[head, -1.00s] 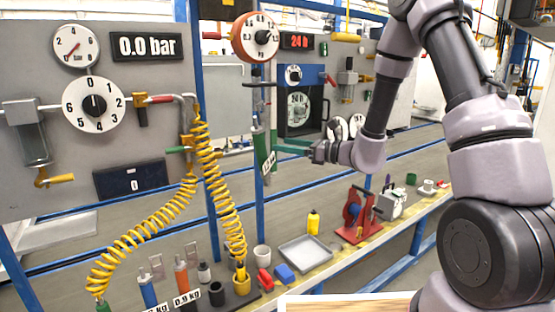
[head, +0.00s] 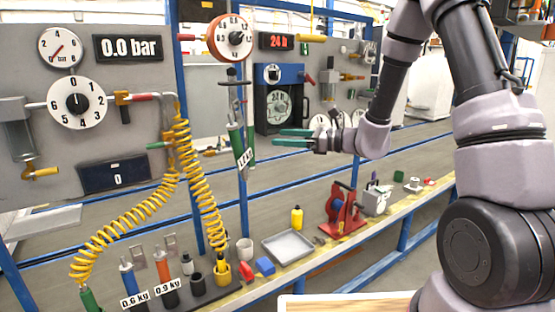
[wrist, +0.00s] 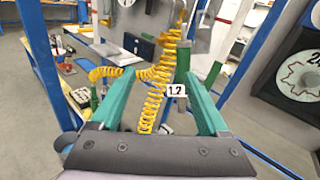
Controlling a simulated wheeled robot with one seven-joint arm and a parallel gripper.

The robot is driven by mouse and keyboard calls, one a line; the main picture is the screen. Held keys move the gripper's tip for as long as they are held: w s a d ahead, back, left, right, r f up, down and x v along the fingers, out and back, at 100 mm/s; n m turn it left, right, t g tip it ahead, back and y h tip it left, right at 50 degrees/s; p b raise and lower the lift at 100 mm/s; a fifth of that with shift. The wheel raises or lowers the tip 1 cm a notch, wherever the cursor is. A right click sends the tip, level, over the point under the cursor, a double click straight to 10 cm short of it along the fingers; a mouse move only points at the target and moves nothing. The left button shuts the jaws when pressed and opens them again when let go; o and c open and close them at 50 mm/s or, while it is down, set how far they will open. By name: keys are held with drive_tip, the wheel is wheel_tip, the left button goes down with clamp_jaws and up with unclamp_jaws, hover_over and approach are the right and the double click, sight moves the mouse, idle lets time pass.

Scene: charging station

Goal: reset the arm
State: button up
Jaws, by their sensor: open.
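My gripper (head: 292,138) has green fingers and points left in the head view, raised above the bench and in front of the black-and-blue dial unit. In the wrist view its two green fingers (wrist: 160,98) are spread wide apart with nothing held between them. A green cylinder (head: 240,145) with a label hangs to the left of the fingertips, apart from them in the head view. In the wrist view the cylinder (wrist: 183,62) shows beyond the right finger, with a label reading about 1.2. My arm (head: 400,75) is bent, coming down from the upper right.
A yellow coiled hose (head: 200,190) hangs at the left. The bench below holds a grey tray (head: 288,247), a yellow bottle (head: 297,217), a red device (head: 343,212) and several labelled cylinders. A blue post (head: 186,60) stands left of the gripper. The air around the fingers looks free.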

drive_tip(key=s+d+r+n+g+h, duration=0.25)
drive_tip(key=s+r+n, duration=0.2)
drive_tip(key=s, duration=0.25)
drive_tip(key=s+d+r+n+g+h, duration=0.1)
drive_tip(key=s+r+n+g+h, duration=0.15)
drive_tip(key=s+n, duration=0.3)
drive_tip(key=s+d+r+n+t+h, duration=0.3)
drive_tip(key=s+d+h, duration=0.1)
drive_tip(key=d, duration=0.5)
drive_tip(key=s+d+r+n+t+h, duration=0.3)
drive_tip(key=s+d+h, duration=0.2)
drive_tip(key=d, duration=0.5)
drive_tip(key=shift+s+t, duration=0.25)
drive_tip(key=shift+t, duration=0.05)
